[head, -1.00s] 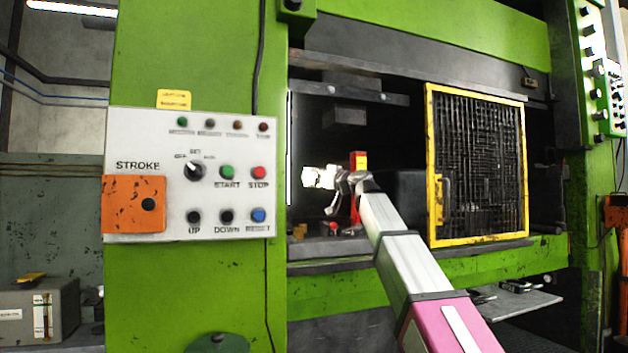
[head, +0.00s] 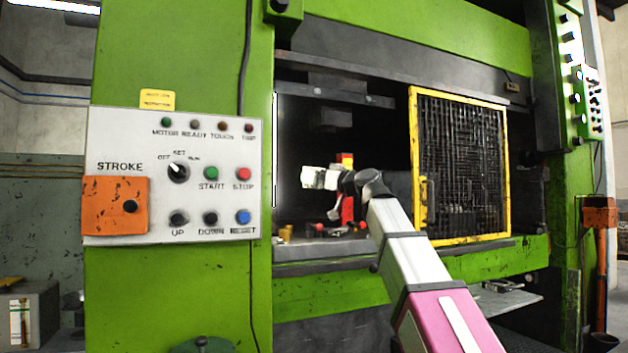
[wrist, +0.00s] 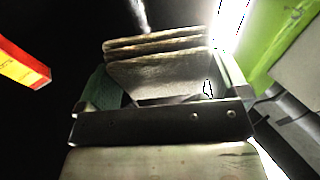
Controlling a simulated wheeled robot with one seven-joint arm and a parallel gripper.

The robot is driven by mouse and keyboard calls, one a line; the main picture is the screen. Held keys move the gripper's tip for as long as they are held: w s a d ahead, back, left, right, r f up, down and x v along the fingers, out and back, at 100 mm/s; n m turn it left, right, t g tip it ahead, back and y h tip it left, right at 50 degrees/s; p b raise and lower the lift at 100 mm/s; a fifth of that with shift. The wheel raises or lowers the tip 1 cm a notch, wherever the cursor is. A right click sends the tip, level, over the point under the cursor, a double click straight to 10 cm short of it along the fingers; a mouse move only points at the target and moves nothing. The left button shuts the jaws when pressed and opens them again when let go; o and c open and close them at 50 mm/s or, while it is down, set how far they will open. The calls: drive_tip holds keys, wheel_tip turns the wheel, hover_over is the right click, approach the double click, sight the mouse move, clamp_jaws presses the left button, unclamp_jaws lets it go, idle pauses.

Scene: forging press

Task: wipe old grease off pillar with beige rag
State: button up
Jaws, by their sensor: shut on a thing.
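My gripper (wrist: 163,78) is shut on a beige folded rag (wrist: 160,72). The rag stands in several layers between the green-sided fingers, with brownish stains along its upper edges. In the head view my gripper (head: 320,178) is a small pale shape inside the dark press opening, and the rag cannot be made out there. A thin pale upright streak (wrist: 140,14) shows beyond the rag in the wrist view; I cannot tell whether it is the pillar. No contact between the rag and a pillar can be seen.
A red and yellow object (head: 346,190) stands close behind my gripper; a similar one (wrist: 22,68) shows in the wrist view. A yellow-framed mesh guard (head: 462,165) is on the right. A control panel (head: 170,180) on the green column is on the left.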

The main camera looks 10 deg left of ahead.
drive_tip(key=s+d, duration=0.8)
drive_tip(key=s, duration=0.3)
drive_tip(key=shift+d, duration=0.25)
drive_tip(key=shift+s, duration=0.2)
idle(0.4)
